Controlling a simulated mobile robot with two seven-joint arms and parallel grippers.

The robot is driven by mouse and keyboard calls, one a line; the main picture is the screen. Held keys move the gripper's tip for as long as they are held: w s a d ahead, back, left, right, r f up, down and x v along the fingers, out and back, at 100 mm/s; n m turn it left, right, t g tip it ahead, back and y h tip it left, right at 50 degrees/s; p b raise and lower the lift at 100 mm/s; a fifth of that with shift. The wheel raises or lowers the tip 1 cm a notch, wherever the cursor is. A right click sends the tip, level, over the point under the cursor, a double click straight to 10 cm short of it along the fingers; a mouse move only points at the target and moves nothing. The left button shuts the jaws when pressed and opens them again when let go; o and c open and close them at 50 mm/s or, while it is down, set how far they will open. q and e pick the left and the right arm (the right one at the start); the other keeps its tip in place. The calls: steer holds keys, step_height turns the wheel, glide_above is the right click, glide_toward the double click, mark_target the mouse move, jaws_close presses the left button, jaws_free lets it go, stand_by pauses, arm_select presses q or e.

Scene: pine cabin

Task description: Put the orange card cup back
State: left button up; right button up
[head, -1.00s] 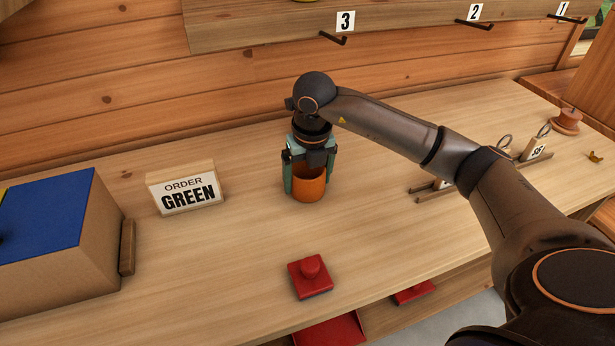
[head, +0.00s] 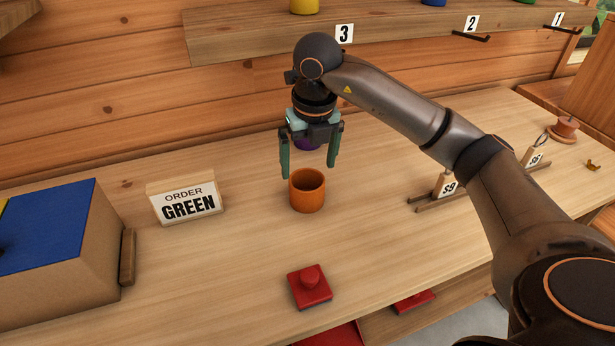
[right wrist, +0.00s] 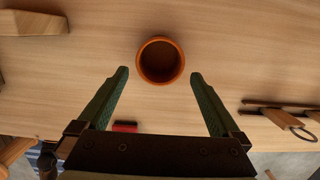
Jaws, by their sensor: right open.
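The orange cup (head: 307,192) stands upright on the wooden counter, between the order sign and the tag rack. It also shows in the right wrist view (right wrist: 160,61), where I look down into its open top and its inside looks dark and empty. My right gripper (head: 309,171) is open and empty above the cup, its fingers apart and pointing down. In the right wrist view the fingers (right wrist: 160,75) lie to either side of the cup without touching it. My left gripper is not in view.
An order sign reading GREEN (head: 186,202) and a box with a blue top (head: 48,226) stand left. A red block with a knob (head: 310,287) lies near the front edge. A rack with tags (head: 432,199) is at right. Numbered hooks (head: 472,36) hang under the shelf above.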

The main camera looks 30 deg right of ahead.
steer(key=shift+s+a+r, duration=0.1)
steer(key=shift+s+r, duration=0.05)
steer(key=shift+r, duration=0.8)
steer(key=shift+s+r, duration=0.15)
steer(key=shift+r, duration=0.8)
